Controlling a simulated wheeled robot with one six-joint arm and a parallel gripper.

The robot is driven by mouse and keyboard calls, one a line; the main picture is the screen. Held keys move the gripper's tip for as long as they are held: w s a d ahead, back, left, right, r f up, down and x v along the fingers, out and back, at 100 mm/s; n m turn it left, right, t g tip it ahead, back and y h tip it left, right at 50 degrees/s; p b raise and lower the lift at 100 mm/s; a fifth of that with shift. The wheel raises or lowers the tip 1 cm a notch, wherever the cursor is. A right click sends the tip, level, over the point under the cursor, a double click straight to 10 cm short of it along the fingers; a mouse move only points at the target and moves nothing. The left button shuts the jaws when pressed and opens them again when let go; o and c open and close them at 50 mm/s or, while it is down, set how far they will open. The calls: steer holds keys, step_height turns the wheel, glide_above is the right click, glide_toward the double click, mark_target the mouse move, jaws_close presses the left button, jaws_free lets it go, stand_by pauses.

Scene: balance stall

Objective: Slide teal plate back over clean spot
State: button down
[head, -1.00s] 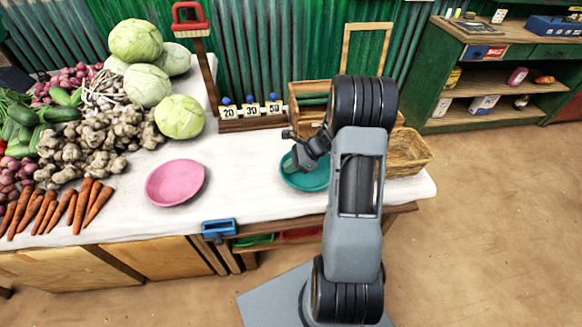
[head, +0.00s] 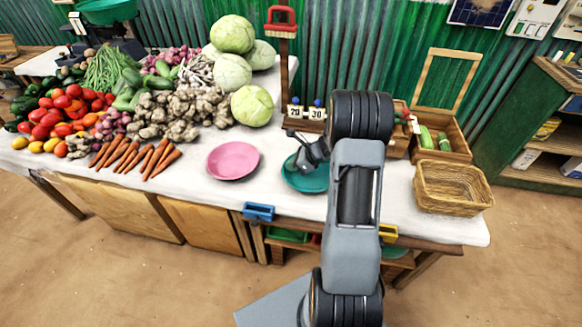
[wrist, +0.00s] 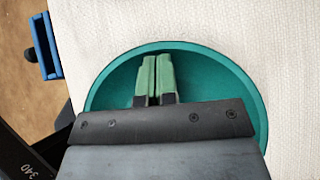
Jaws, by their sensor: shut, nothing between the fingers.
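The teal plate (head: 301,183) lies on the white-covered counter, right of the pink plate (head: 233,160). My arm hides its right part in the head view. My gripper (head: 303,163) is over the teal plate, pointing down toward it. In the wrist view the gripper's two green fingers (wrist: 155,76) are together with nothing between them, over the inside of the teal plate (wrist: 251,95) near its rim. I cannot tell whether the fingertips touch the plate. No separate clean spot can be made out; any surface under the plate is hidden.
A wicker basket (head: 452,188) stands to the right and a wooden crate (head: 440,150) behind it. Number blocks (head: 306,112) stand at the back. Ginger, carrots and cabbages fill the left. A blue clamp-like piece (head: 258,212) is on the front edge. Cloth between the plates is bare.

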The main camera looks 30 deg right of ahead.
steer(key=shift+s+d, duration=0.3)
steer(key=shift+d, duration=0.05)
steer(key=shift+s+d+r, duration=0.15)
steer(key=shift+s+d, duration=0.95)
steer(key=shift+d, duration=0.15)
steer(key=p+v, duration=0.1)
steer(key=v, duration=0.8)
steer(key=shift+r, duration=0.25)
steer(key=s+n, duration=0.1)
steer(key=s+f+n+g, duration=0.1)
steer(key=s+f+n, duration=0.1)
steer(key=n, duration=0.1)
steer(key=shift+s+a+f+g, duration=0.1)
steer(key=shift+a+g, duration=0.2)
steer(key=shift+g, duration=0.1)
steer(key=s+a+r+n+h+p, duration=0.3)
steer(key=s+a+r+n, duration=0.2)
steer(key=a+r+n, duration=0.5)
steer(key=s+a+r+n+h+p, duration=0.3)
steer(key=s+a+r+n, duration=0.3)
steer(key=a+r+n, duration=0.5)
steer(key=shift+s+n+g+h+p, duration=0.3)
steer(key=shift+n+g+p, duration=0.1)
steer(key=shift+n+p, duration=0.35)
